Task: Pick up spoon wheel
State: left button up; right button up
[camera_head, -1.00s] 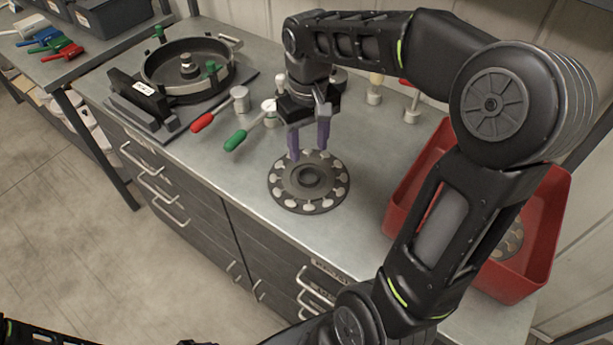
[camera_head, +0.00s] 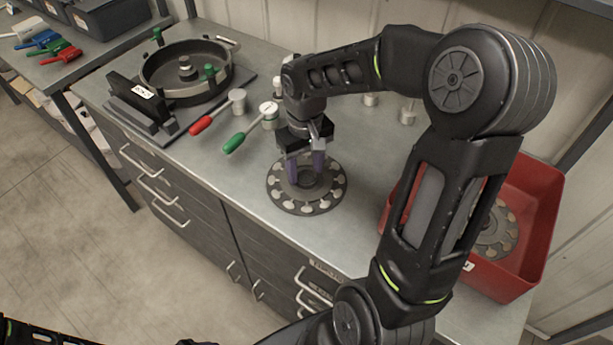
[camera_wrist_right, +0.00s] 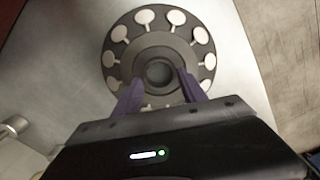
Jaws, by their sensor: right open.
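The spoon wheel (camera_head: 309,199) is a dark disc with pale spoon shapes around its rim and a raised hub. It lies flat on the grey bench top. My right gripper (camera_head: 306,179) is open just above its hub, with purple fingers pointing down. In the right wrist view the spoon wheel (camera_wrist_right: 160,48) lies ahead, and the open fingers of my right gripper (camera_wrist_right: 160,90) stand on either side of the hub's near part. Whether the fingertips touch it I cannot tell. My left gripper is not in view.
A round black housing (camera_head: 187,75) on a base plate stands at the back left. Red (camera_head: 201,124) and green (camera_head: 236,142) handled tools lie beside it. A red bin (camera_head: 538,235) at the right holds another disc (camera_head: 496,232). Small metal pieces stand behind my arm.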

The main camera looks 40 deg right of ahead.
jog(key=shift+f, duration=0.4)
jog(key=c, duration=1)
jog(key=shift+o, duration=0.2)
jog(key=shift+r, duration=0.1)
notch_tip(320, 180, up, 10)
jog(key=b, duration=0.1)
dwell(0.7)
